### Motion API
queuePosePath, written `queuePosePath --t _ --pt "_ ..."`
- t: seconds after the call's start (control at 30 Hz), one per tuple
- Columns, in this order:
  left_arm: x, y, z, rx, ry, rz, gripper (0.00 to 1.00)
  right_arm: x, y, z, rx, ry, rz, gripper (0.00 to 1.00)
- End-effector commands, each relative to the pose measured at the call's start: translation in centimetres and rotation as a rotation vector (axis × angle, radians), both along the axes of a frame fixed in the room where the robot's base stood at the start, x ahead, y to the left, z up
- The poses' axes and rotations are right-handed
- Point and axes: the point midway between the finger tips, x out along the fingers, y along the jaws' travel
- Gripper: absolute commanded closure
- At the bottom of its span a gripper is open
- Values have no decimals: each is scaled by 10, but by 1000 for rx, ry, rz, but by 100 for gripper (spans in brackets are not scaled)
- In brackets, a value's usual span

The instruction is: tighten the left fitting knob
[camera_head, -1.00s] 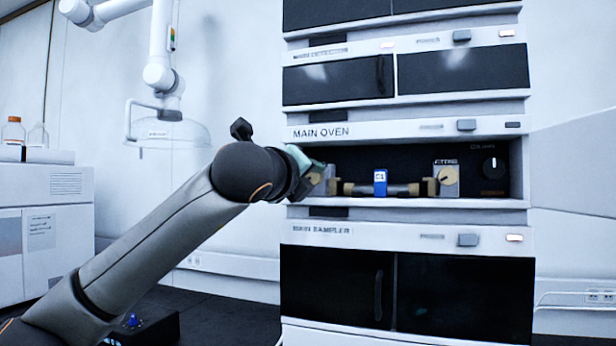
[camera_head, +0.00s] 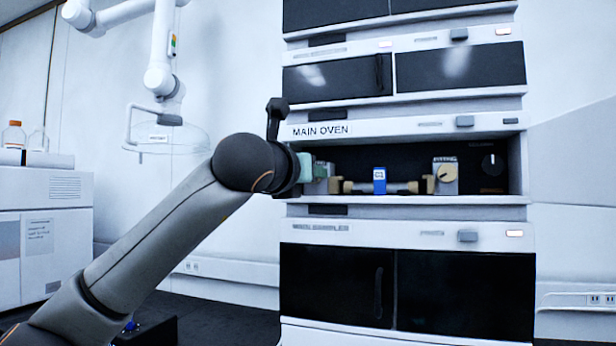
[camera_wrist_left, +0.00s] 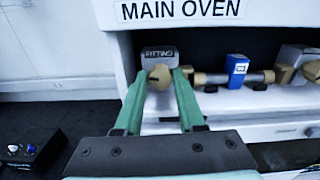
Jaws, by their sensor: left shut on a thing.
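The left fitting knob (camera_wrist_left: 160,77) is a tan, faceted knob with a dark slot. It sits on the front of a grey block marked FITTING (camera_wrist_left: 160,53) at the left end of the open MAIN OVEN bay. My left gripper (camera_wrist_left: 164,76) has its two green fingers closed on the knob's left and right sides. In the head view my left gripper (camera_head: 309,168) reaches into the bay's left end and its wrist hides the knob. My right gripper is not in view.
A column with a blue tag (camera_head: 379,180) lies across the bay, right of my fingers. A second fitting knob (camera_head: 446,173) and a black dial (camera_head: 490,160) are farther right. The bay's shelf edge (camera_head: 420,200) runs below. The oven door (camera_head: 570,160) stands open at right.

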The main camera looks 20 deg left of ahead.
Motion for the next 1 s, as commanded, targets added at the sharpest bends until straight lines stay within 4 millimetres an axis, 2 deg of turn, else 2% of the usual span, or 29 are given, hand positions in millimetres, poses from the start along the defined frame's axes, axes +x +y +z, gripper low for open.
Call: queuePosePath --t 1.0 --pt "0 -2 0 960 -33 -1 100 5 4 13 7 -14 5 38"
